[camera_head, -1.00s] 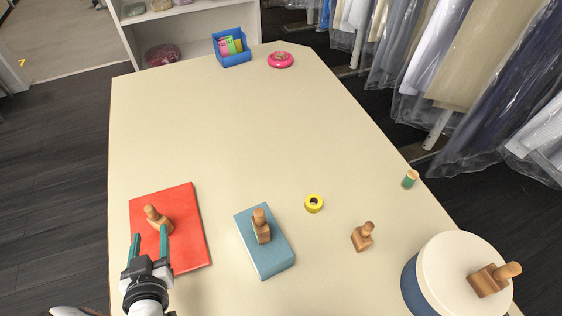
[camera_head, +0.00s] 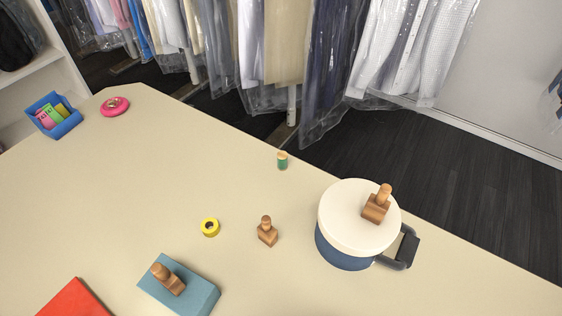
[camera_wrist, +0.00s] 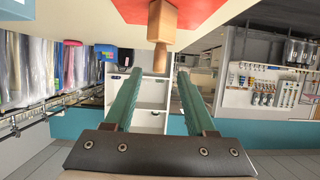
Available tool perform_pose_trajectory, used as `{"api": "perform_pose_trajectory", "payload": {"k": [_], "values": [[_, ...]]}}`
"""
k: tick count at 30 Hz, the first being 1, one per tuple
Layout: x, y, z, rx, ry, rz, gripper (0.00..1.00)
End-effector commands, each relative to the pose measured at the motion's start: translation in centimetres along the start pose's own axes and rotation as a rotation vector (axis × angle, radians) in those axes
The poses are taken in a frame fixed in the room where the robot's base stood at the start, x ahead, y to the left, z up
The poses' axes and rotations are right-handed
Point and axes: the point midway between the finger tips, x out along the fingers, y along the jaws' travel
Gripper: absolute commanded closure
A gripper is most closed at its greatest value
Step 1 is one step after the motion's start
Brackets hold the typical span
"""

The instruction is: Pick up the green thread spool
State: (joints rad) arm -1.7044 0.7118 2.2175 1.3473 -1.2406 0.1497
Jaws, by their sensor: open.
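The green thread spool (camera_head: 282,160) stands upright near the far edge of the table in the head view, a small green cylinder with a pale wooden top. My gripper is outside the head view. In the wrist view my gripper (camera_wrist: 153,82) is open, its two green fingers apart with nothing between them. A wooden stamp (camera_wrist: 162,30) on a red surface shows just beyond the fingertips. The green spool cannot be made out in the wrist view.
A round box (camera_head: 343,246) with a wooden stamp (camera_head: 376,205) on its lid stands right of the spool. Table left of the spool is clear.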

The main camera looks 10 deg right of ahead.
Motion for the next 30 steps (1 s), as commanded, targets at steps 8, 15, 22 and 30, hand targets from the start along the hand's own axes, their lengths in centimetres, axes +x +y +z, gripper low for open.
{"api": "perform_pose_trajectory", "payload": {"k": [8, 15, 22, 30], "values": [[0.0, 0.0, 0.0, 0.000, 0.000, 0.000, 0.33], [0.0, 0.0, 0.0, 0.000, 0.000, 0.000, 0.24], [3.1, 5.8, -3.1, 0.147, -0.043, 0.092, 0.24], [6.3, 28.1, -9.5, 0.538, -0.097, 0.364, 0.24]]}}
